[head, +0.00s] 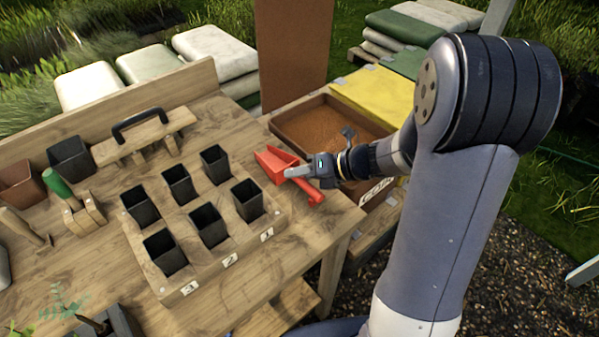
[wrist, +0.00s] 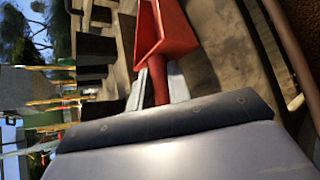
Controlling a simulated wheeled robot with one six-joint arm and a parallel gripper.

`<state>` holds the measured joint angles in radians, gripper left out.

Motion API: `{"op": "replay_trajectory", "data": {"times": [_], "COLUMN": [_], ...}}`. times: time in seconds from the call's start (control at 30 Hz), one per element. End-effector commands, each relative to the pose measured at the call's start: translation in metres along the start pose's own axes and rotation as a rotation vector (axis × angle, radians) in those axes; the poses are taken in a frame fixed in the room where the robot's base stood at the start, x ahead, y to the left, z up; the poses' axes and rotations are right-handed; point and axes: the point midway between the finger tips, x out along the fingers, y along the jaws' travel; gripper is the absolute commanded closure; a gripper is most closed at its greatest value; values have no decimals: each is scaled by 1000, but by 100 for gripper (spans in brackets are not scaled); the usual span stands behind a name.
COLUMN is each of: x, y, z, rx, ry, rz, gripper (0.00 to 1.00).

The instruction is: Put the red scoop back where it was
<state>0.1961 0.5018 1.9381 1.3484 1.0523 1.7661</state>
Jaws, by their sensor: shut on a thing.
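The red scoop (head: 283,167) is at the right edge of the wooden bench in the head view, with its open pan to the left and its handle towards the lower right. My gripper (head: 312,180) is shut on the scoop's handle. In the wrist view the red scoop (wrist: 163,40) points away from my gripper (wrist: 158,95), with its handle between the fingers. I cannot tell whether the scoop touches the bench top. Part of the handle is hidden by the fingers.
A wooden rack (head: 219,256) with several black pots, numbered along its front, stands left of the scoop. A brown tray of soil (head: 285,125) is behind it. Bare bench lies beside the rack.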

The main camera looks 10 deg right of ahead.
Motion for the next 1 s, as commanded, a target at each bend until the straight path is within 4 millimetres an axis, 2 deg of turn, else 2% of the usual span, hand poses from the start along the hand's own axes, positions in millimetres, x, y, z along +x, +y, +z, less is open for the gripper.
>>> {"op": "replay_trajectory", "data": {"times": [0.6,0.63,0.9,1.0], "x": [6,6,6,6], "y": [-9,-8,-8,-8], "z": [-6,-6,-6,-6], "rx": [0,0,0,0], "ry": [0,-1,0,0], "rz": [0,0,0,0], "gripper": [100,80,57,56]}}
